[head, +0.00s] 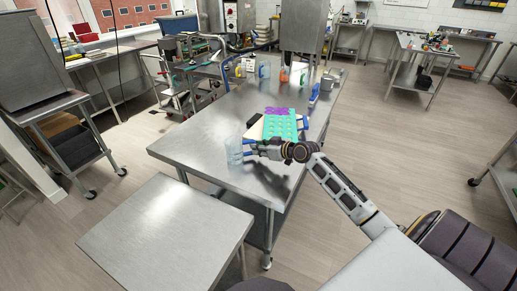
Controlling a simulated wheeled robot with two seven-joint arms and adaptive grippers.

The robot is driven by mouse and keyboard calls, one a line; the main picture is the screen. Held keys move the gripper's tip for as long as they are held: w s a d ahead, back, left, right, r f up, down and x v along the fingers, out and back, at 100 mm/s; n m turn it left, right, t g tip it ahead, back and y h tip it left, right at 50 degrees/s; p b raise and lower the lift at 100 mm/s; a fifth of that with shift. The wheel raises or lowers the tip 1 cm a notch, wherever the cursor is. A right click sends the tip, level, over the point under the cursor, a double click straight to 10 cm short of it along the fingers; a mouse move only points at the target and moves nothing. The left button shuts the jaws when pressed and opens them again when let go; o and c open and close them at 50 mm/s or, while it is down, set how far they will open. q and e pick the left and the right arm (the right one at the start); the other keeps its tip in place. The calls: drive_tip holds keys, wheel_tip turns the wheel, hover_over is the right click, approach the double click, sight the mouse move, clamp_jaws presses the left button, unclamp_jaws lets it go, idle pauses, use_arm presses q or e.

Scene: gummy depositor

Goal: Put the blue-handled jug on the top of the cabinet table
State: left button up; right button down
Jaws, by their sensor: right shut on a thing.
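My right gripper (254,147) reaches in from the right over the near end of the long steel table (190,140). It is shut on a clear jug (234,153), at the jug's right side where blue shows. The jug is upright; I cannot tell whether its base touches the tabletop. A lower steel table (165,225) stands in front, its flat top bare. I cannot tell for sure which table is the cabinet table. My left gripper is not in view.
A teal mould tray (280,125) and a purple mould (277,111) lie just beyond my gripper. More jugs, one with orange (284,75), stand at the table's far end. A cart (187,75) stands to the left.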

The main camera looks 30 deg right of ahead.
drive_tip(key=shift+f, duration=0.1)
idle(0.3)
drive_tip(key=c, duration=1.4)
unclamp_jaws()
drive_tip(key=shift+s, duration=0.1)
